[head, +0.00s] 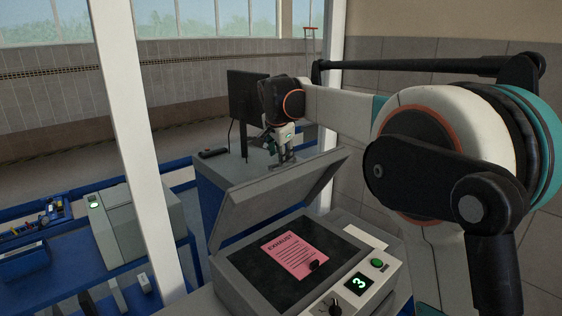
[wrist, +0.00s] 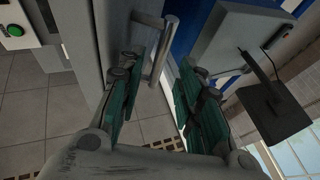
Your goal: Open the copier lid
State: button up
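The copier (head: 253,291) stands at the bottom centre of the head view. Its grey lid (head: 270,196) is raised and tilted, clear of the dark glass (head: 250,274), where a pink sheet (head: 295,255) lies. My gripper (head: 284,158) is at the lid's upper far edge. In the wrist view, a metal bar handle (wrist: 164,47) stands off a grey panel, seemingly the lid. My gripper (wrist: 160,72) is open there, its green-padded fingers apart. The handle lies near the left fingertip; I cannot tell whether they touch.
The copier's control panel has a green button (head: 377,263) and a display (head: 358,284) reading 3. A dark monitor (head: 246,98) stands on a cabinet behind the lid. White posts (head: 140,150) rise at left and behind. A blue bench (head: 75,255) with equipment is at left.

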jog(key=v, duration=0.5)
jog(key=shift+s+r, duration=0.2)
jog(key=shift+r, duration=0.1)
jog(key=s+d+f+n+b, duration=0.3)
jog(key=s+d+f+b, duration=0.2)
jog(key=s+f+b, duration=0.6)
jog(key=s+d+f+n+b, duration=0.3)
jog(key=s+d+f+b, duration=0.25)
jog(key=s+f, duration=0.55)
jog(key=s+d+f+n+y+b, duration=0.1)
jog(key=s+f+n+b, duration=0.4)
jog(key=s+f+b, duration=0.8)
jog(key=s+d+f, duration=0.1)
jog(key=s+f, duration=0.7)
jog(key=f, duration=0.3)
jog(key=shift+s+n+t, duration=0.3)
jog(key=shift+n, duration=0.1)
